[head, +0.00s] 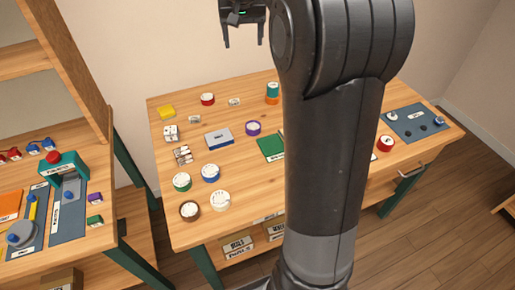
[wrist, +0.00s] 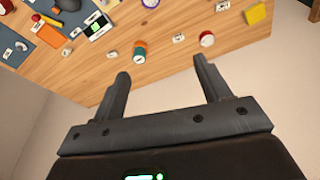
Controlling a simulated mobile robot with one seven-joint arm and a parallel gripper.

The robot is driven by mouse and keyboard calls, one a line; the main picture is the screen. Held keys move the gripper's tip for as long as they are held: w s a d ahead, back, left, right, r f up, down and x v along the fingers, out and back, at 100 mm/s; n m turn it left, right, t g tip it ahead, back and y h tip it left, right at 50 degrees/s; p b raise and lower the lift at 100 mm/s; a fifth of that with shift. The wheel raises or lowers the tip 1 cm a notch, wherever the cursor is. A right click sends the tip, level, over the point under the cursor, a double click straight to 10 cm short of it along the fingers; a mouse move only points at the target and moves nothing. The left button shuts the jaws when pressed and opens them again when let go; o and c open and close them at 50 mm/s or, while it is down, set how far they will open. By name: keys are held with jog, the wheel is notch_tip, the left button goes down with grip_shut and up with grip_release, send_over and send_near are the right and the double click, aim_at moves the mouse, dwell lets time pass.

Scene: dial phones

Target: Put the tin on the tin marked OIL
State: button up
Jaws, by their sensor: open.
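My gripper (head: 243,44) is open and empty, high above the back of the table. In the wrist view its two fingers (wrist: 160,68) are spread with nothing between them. A teal piece (head: 272,88) stands on or against an orange piece (head: 272,99) at the table's back edge; they look like tins. In the wrist view this teal and orange pair (wrist: 139,53) is beyond the left fingertip. A red round container (head: 207,99) stands to its left, also in the wrist view (wrist: 207,39). No OIL mark is readable, so I cannot tell which tin bears it.
A second bench (head: 95,245) stands left. My arm hides the table's middle right.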

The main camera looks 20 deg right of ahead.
jog(key=s+a+r+n+t, duration=0.1)
jog(key=s+a, duration=0.2)
jog(key=s, duration=0.5)
jog(key=s+a+t, duration=0.1)
jog(key=s+a, duration=0.2)
jog(key=s, duration=0.5)
jog(key=s+a+f+n, duration=0.1)
jog(key=s+f, duration=0.3)
jog(key=s, duration=0.4)
jog(key=s+a+f+n+t+y, duration=0.1)
jog(key=s+f, duration=0.3)
jog(key=s, duration=0.4)
jog(key=shift+a+f, duration=0.3)
jog(key=shift+a, duration=0.25)
